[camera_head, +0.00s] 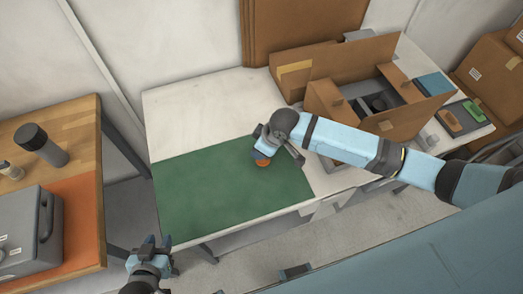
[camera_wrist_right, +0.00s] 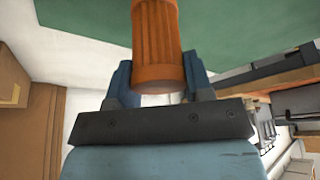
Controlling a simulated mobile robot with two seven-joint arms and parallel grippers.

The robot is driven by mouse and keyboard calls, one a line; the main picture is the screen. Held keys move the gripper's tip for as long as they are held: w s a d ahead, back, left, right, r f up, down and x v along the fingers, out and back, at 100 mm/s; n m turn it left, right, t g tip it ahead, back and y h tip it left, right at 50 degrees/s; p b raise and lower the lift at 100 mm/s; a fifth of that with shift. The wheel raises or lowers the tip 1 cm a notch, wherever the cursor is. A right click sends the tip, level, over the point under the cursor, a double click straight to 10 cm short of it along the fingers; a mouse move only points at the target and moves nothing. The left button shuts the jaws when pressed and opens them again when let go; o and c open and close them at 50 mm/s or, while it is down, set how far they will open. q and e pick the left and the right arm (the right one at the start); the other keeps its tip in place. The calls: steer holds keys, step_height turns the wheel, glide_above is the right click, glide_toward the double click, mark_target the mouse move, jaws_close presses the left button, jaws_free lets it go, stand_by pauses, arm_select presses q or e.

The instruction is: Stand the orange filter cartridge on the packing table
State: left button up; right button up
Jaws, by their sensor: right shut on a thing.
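The orange filter cartridge (camera_wrist_right: 158,50) is a ribbed cylinder between the two fingers of my right gripper (camera_wrist_right: 160,85) in the right wrist view. The gripper is shut on it. In the head view only a small orange part of the cartridge (camera_head: 263,162) shows below my right gripper (camera_head: 268,150), over the green mat (camera_head: 205,200) on the white packing table (camera_head: 190,105). I cannot tell whether its lower end touches the mat. My left gripper (camera_head: 150,250) is empty at the bottom left, its fingers apart, off the table's front edge.
An open cardboard box (camera_head: 350,60) with dark contents stands on the table's right half. A wooden bench (camera_head: 75,125) at the left holds a dark cylinder (camera_head: 40,143) and a grey case (camera_head: 30,230). The green mat left of my right gripper is clear.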

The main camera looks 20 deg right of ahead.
steer(key=shift+f, duration=1.5)
steer(key=o, duration=0.9)
steer(key=shift+f, duration=0.15)
steer(key=v, duration=1.2)
steer(key=s+a+f+m+t+y, duration=0.3)
steer(key=s+a+f, duration=0.1)
steer(key=a+f, duration=0.1)
steer(key=s+d+f+m+t+h, duration=0.1)
steer(key=s+d+f, duration=0.1)
steer(key=s, duration=0.1)
steer(key=s+d+f+m+t+h, duration=0.1)
steer(key=s+d+f+t, duration=0.1)
steer(key=s, duration=0.2)
steer(key=s+d+f+m+t+h, duration=0.1)
steer(key=s+d+f, duration=0.1)
steer(key=s+d, duration=0.1)
steer(key=shift+s+f+t, duration=0.2)
steer(key=shift+f+t, duration=0.05)
steer(key=shift+t, duration=0.15)
